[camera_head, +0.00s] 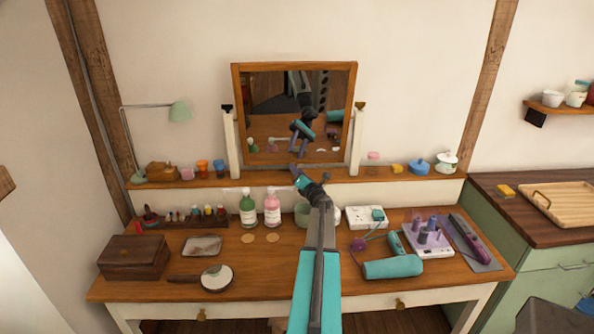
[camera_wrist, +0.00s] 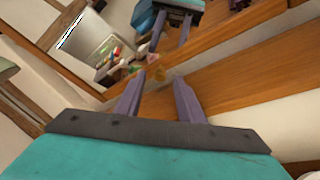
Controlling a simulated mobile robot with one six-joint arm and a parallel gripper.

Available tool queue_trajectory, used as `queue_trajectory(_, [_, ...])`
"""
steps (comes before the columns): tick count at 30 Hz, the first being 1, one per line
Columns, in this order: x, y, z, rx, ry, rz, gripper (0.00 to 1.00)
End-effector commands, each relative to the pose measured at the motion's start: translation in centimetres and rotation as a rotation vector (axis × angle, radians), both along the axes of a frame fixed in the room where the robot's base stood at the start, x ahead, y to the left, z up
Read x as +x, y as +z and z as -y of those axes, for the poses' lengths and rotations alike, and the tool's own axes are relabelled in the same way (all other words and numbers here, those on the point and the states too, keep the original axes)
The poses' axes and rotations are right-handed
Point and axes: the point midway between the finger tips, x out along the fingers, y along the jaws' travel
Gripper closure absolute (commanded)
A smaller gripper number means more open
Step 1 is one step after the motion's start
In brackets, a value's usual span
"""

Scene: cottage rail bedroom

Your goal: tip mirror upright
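The mirror, in a wooden frame (camera_head: 294,66), hangs between two white posts on the shelf at the back of the dressing table. In the head view its top looks wider than its bottom, as if its top leans forward; the exact tilt is hard to tell. Its glass reflects my arm and the tabletop. My gripper (camera_head: 296,171) is just in front of the mirror's lower edge. In the wrist view my gripper (camera_wrist: 160,80) has its two purple fingers apart with nothing between them, close to the wooden lower rail (camera_wrist: 215,42). I cannot tell whether they touch it.
A lamp (camera_head: 179,111) stands left of the mirror. A teal hairdryer (camera_head: 393,267) lies on the right of the table.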

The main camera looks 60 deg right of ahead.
Motion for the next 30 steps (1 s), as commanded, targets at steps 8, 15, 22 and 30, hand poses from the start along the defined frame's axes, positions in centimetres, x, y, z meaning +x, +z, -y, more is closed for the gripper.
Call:
queue_trajectory(8, [0.73, -0.01, 0.62, 0.001, -0.001, 0.0, 0.65])
queue_trajectory(15, [0.68, -0.02, 0.62, 0.001, -0.001, 0.001, 0.65])
queue_trajectory(22, [0.64, -0.03, 0.65, 0.0, -0.002, 0.0, 0.98])
queue_trajectory(30, [0.53, -0.06, 0.59, 0.0, -0.002, 0.0, 1.0])
